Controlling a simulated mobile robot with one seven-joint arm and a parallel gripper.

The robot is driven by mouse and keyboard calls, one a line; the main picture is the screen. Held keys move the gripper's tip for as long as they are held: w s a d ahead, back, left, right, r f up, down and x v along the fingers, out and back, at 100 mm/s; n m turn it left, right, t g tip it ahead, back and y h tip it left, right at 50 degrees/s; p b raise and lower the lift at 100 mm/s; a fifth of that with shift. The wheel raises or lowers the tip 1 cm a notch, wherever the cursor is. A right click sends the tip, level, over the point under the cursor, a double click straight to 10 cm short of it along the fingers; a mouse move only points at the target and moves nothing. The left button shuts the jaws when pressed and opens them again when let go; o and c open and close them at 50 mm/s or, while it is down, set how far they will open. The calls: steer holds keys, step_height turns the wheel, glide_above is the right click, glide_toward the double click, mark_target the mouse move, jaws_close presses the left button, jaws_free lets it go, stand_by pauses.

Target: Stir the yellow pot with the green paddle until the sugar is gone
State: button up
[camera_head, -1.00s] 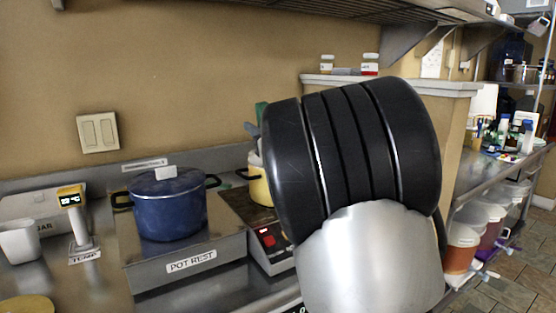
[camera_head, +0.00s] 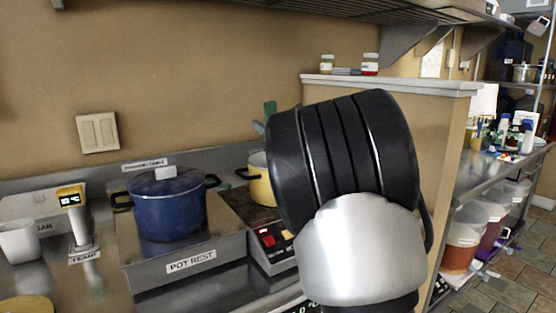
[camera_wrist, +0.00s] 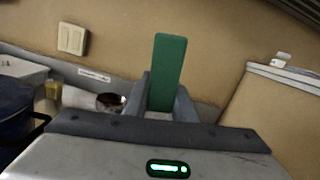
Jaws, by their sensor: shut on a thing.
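The yellow pot (camera_head: 259,188) stands on the cooker behind my arm in the head view. Only its left side and a handle show; its inside, and any sugar in it, is hidden. The green paddle (camera_head: 270,107) shows as a short piece of handle above my arm. In the wrist view the green paddle (camera_wrist: 168,72) stands upright between the fingers of my gripper (camera_wrist: 163,100), which is shut on it. In the head view a grey fingertip shows beside the handle. The paddle's lower end is hidden in both views.
A blue lidded pot (camera_head: 169,205) sits on the pot rest (camera_head: 192,266) left of the cooker (camera_head: 271,241). A thermometer stand (camera_head: 78,222) and white cup (camera_head: 19,240) are farther left. A ledge (camera_head: 390,84) with small jars and a wire shelf (camera_head: 330,10) are above.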

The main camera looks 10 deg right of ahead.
steer(key=shift+r, duration=0.1)
step_height(320, 180, up, 11)
steer(key=s+a+p, duration=0.1)
steer(key=p, duration=0.3)
steer(key=shift+s+a, duration=0.2)
steer(key=shift+s, duration=0.2)
steer(key=shift+r+p, duration=0.15)
steer(key=shift+p, duration=0.15)
stand_by(0.5)
step_height(320, 180, up, 3)
steer(key=shift+f+p, duration=0.1)
steer(key=shift+p, duration=0.35)
steer(key=shift+s, duration=0.1)
